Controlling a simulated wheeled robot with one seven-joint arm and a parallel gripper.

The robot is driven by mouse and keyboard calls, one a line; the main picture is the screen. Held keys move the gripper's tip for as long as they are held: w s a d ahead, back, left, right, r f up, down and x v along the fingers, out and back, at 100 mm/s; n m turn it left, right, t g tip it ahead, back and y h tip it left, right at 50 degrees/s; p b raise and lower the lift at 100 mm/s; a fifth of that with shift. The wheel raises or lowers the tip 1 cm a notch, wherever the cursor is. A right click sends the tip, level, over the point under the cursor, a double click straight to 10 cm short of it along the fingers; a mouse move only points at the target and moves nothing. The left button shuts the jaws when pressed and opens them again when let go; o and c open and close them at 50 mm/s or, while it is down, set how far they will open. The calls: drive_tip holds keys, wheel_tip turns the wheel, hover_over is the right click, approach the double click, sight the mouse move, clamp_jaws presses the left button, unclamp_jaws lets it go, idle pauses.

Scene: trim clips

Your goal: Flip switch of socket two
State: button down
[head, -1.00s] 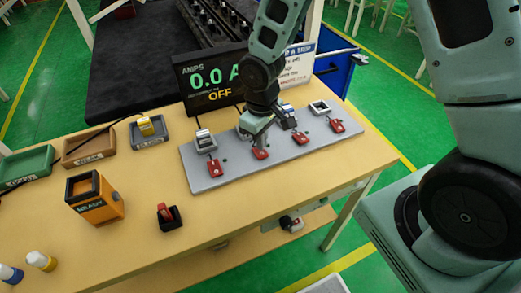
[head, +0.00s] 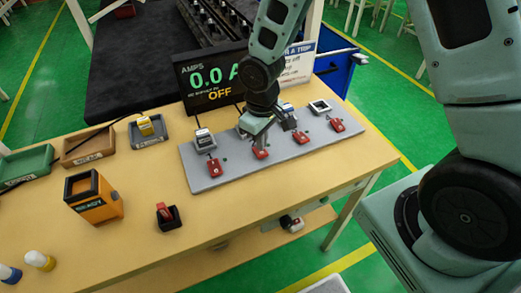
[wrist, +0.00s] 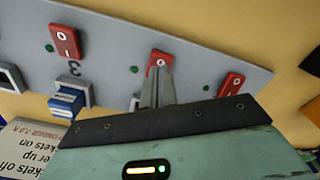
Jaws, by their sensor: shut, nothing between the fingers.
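The grey socket board (head: 235,178) carries a row of red switches. Socket two's switch (head: 260,153) is second from the left in the head view. It also shows in the wrist view (wrist: 158,57), partly behind my fingertips. My gripper (wrist: 158,72) is shut and empty, with its tips at the near edge of this switch. Contact cannot be told. In the head view my gripper (head: 262,139) points down over the board and hides part of socket two. The switch marked 3 (wrist: 64,41) and another red switch (wrist: 231,84) flank it in the wrist view.
A display (head: 211,82) behind the board reads 0.0 A and OFF. A blue plug (wrist: 68,105) sits in socket three. An orange box (head: 95,200) and a small red-and-black switch (head: 168,216) stand to the left.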

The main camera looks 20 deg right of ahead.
drive_tip(key=shift+f+b, duration=0.85)
drive_tip(key=shift+f, duration=0.25)
idle(0.4)
drive_tip(key=shift+r, duration=0.2)
wheel_tip(320, 180, up, 7)
drive_tip(key=p, duration=0.6)
drive_tip(key=shift+f, duration=0.1)
idle(0.4)
drive_tip(key=s+a+r+n+b, duration=0.1)
drive_tip(key=s+a+r, duration=0.2)
drive_tip(key=s+r, duration=0.3)
drive_tip(key=s+a+r+b, duration=0.2)
drive_tip(key=s+r, duration=0.5)
drive_tip(key=s, duration=0.7)
drive_tip(key=shift+a+n+y, duration=0.3)
drive_tip(key=shift+a+n, duration=0.1)
drive_tip(key=shift+a, duration=0.25)
drive_tip(key=shift+r, duration=0.1)
